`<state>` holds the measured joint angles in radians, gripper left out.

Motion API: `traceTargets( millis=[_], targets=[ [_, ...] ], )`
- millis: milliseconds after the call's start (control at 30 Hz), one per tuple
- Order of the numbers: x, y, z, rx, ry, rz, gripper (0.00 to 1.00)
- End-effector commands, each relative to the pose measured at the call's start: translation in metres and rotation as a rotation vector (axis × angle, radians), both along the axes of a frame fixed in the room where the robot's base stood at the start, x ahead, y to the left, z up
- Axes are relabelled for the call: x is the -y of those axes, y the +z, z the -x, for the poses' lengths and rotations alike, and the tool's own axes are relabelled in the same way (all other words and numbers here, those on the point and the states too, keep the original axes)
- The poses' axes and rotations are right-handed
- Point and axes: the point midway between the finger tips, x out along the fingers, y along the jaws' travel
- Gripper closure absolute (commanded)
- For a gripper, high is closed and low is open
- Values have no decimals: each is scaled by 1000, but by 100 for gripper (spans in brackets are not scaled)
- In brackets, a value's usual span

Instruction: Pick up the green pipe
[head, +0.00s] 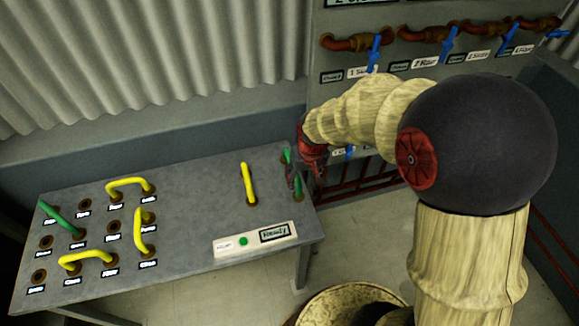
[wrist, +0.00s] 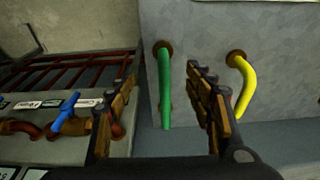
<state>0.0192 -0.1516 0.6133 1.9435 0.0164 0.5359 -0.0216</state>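A green pipe (wrist: 165,88) is set in brown sockets on the grey table. In the wrist view it stands between the two fingers of my gripper (wrist: 162,76), with clear gaps on both sides. The fingers are open and do not appear to touch it. In the head view my gripper (head: 308,168) is at the table's right end, and parts of this green pipe (head: 298,187) show beside it; its middle is hidden. A second green pipe (head: 60,219) lies slanted at the table's left end.
The grey table (head: 190,200) bears several yellow pipes; one yellow pipe (head: 249,184) stands near my gripper, left of it. A label panel (head: 255,240) with a green button is at the front edge. A valve wall (head: 420,60) with blue handles stands behind on the right.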

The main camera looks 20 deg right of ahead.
Motion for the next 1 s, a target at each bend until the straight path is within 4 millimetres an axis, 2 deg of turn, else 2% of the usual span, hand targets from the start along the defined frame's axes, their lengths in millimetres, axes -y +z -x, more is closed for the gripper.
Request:
traceTargets(
  millis=[33, 100, 200, 667, 900, 1000],
  targets=[
    [0, -5, -22, 40, 1, 1, 52],
    [1, 3, -47, 108, 4, 3, 56],
    [1, 14, -67, 172, 6, 5, 61],
    [-1, -18, -82, 191, 10, 7, 62],
    [-7, -51, -91, 191, 10, 8, 62],
    [-7, -58, -95, 191, 10, 8, 62]
  ],
)
